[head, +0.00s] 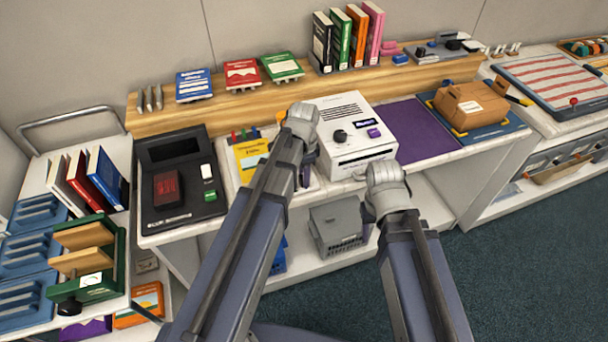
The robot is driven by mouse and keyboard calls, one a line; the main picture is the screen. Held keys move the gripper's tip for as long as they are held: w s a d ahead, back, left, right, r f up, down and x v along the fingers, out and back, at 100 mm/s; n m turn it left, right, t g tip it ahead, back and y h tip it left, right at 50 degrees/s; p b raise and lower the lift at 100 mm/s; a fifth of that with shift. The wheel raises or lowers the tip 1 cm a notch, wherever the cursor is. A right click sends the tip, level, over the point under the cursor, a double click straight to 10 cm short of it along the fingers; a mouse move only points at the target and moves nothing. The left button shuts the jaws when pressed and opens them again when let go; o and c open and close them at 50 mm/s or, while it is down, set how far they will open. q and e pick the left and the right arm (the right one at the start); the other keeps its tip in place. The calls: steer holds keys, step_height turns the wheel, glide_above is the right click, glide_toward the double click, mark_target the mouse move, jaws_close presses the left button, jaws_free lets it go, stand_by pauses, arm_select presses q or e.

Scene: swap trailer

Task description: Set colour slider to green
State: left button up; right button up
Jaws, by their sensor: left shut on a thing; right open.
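A panel with a yellow card (250,158) and small red, green and blue marks (245,135) along its back edge lies on the counter, left of the white machine. I cannot pick out the colour slider's knob; my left arm covers the panel's right part. My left gripper (306,165) is over that right part, beside the white machine (352,135). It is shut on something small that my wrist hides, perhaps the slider. My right gripper (384,190) is open at the front of the white machine, its fingertips mostly hidden by its wrist.
A black device (180,190) stands left of the panel. A wooden shelf (230,100) with books runs behind. A purple mat (418,130) and a cardboard box (470,105) are to the right. A grey crate (338,225) sits below the counter.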

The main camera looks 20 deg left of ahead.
arm_select(q)
jaws_close()
stand_by(0.8)
